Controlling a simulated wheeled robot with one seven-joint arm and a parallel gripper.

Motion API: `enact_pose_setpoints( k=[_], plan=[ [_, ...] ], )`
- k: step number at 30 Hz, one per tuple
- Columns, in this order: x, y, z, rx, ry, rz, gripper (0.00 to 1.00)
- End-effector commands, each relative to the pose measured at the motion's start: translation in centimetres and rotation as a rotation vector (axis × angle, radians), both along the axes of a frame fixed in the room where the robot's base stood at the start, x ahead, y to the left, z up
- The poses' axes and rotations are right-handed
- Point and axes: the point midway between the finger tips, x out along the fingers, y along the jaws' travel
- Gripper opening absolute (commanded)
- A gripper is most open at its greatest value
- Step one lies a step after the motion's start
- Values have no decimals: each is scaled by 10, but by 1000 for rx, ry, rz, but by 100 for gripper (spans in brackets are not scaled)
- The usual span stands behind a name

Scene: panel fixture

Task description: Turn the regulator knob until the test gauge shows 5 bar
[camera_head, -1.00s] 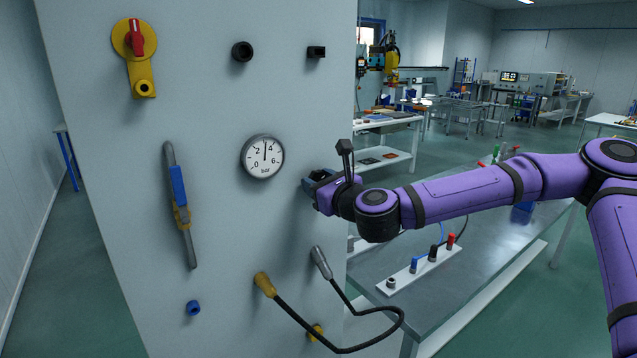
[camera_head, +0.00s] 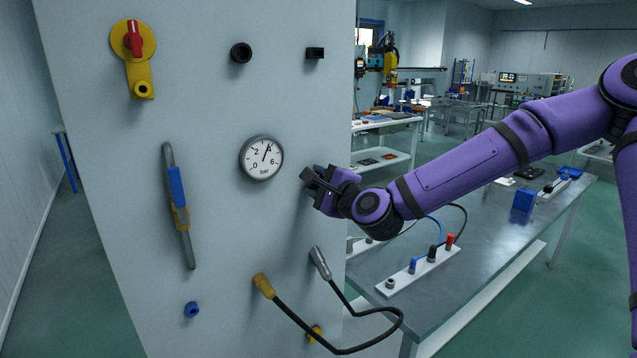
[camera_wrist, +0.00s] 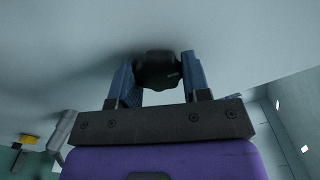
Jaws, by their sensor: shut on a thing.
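The test gauge (camera_head: 262,158) is a round white dial on the grey panel, marked 0 to 6 bar. Its needle leans right of straight up and lies close to the 4 mark, partly covering it. The regulator knob (camera_wrist: 158,70) is black and lobed, and sits on the panel in the wrist view. My gripper (camera_wrist: 161,79) is shut on it, one blue finger on each side. In the head view my gripper (camera_head: 313,185) is at the panel, right of and a little below the gauge, and hides the knob.
A red-yellow rotary switch (camera_head: 135,42), a blue-handled lever (camera_head: 179,190) and a cable with a yellow plug (camera_head: 264,285) are on the panel. A grey connector (camera_head: 320,263) hangs below my gripper. A workbench (camera_head: 480,235) stands to the right.

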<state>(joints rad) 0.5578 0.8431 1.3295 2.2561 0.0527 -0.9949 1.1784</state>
Motion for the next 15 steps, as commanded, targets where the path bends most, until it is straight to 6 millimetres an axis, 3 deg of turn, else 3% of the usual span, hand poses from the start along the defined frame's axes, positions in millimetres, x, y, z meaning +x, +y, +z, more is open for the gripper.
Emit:
enact_pose_setpoints(
  k=[15],
  plan=[
    [-1, 0, 2, -409, -277, 1, 20]
  ],
)
